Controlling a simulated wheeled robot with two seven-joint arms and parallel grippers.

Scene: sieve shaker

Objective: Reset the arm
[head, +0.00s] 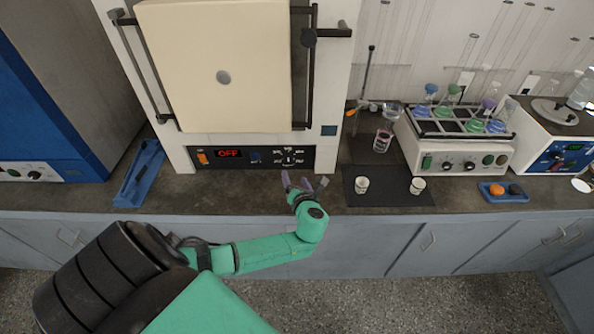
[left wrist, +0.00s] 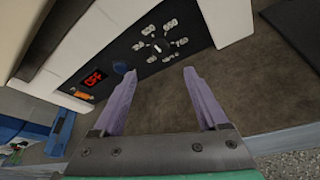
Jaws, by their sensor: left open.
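My left arm, green, reaches in from the lower left of the head view. Its gripper (head: 304,184) has purple fingers and is close in front of the oven's control panel (head: 252,157). In the left wrist view the two fingers (left wrist: 165,95) stand apart with nothing between them. The dark bench top (left wrist: 170,95) shows between and beyond them. The panel (left wrist: 130,50) in that view has a dial, a blue knob and a red OFF display. My right gripper is not in view.
The cream oven (head: 217,75) stands behind my gripper. To the right are two small white cups (head: 362,185) on a dark mat (head: 390,199), a shaker with flasks (head: 455,150) and a blue tray (head: 503,192). A blue holder (head: 138,172) lies left of the oven.

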